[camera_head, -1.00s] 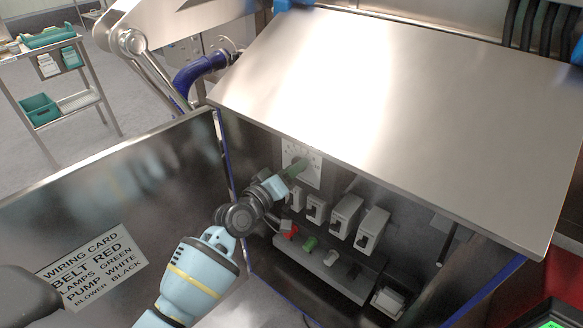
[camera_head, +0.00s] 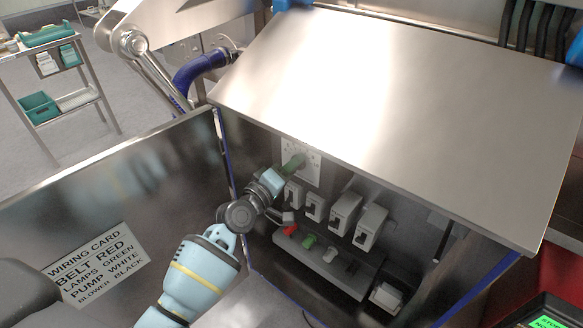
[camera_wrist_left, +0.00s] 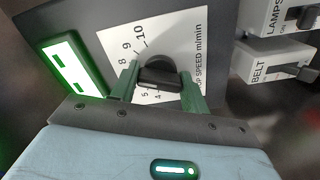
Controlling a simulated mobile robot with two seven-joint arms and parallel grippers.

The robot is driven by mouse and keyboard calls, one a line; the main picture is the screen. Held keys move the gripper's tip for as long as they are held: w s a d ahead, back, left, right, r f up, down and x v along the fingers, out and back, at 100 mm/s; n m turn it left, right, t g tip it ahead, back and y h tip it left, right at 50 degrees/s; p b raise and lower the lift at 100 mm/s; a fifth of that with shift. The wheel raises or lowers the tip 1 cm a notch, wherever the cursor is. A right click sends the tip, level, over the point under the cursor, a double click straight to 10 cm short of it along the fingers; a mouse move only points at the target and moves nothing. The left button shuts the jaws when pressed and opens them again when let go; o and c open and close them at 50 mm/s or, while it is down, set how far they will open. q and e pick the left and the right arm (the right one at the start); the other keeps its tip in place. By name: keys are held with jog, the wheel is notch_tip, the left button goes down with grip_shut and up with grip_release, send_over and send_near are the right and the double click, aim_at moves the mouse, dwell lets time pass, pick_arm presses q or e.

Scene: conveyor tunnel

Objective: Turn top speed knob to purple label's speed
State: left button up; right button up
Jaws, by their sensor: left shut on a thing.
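The top speed knob (camera_wrist_left: 160,74) is a dark knob on a white dial plate (camera_wrist_left: 188,35) marked "TOP SPEED m/min". The numbers 4, 5, 8, 9 and 10 can be read beside it; the others are hidden. My left gripper (camera_wrist_left: 158,84) has its green fingers on both sides of the knob and is shut on it. In the head view my left gripper (camera_head: 293,163) reaches into the open cabinet at the white dial plate (camera_head: 313,165). The knob's pointer direction is unclear. No purple label shows. My right gripper is not in view.
Several grey switch boxes (camera_head: 343,213) stand right of the dial, two marked LAMPS and BELT in the wrist view. Coloured plugs (camera_head: 308,241) sit below. The metal lid (camera_head: 400,110) overhangs the cabinet. The open door (camera_head: 150,185) with a wiring card (camera_head: 95,262) stands left.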

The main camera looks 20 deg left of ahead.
pick_arm(q)
jog(key=o, duration=1)
jog(key=v, duration=0.7)
jog(key=shift+s+a, duration=0.1)
jog(key=shift+s, duration=0.3)
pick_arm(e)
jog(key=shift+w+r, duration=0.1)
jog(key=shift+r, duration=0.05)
pick_arm(q)
jog(key=s+f+m+g+y+p, duration=0.1)
jog(key=s+f, duration=0.5)
jog(key=s, duration=0.7)
jog(key=s+f+m+g+y+p, duration=0.1)
jog(key=s+f+m+g+p, duration=0.2)
jog(key=s, duration=1)
jog(key=s+f+m+g+y+p, duration=0.2)
jog(key=s+f+m+g, duration=0.2)
jog(key=s, duration=0.9)
notch_tip(320, 180, down, 5)
jog(key=shift+m+p, duration=0.4)
jog(key=shift+m, duration=1.1)
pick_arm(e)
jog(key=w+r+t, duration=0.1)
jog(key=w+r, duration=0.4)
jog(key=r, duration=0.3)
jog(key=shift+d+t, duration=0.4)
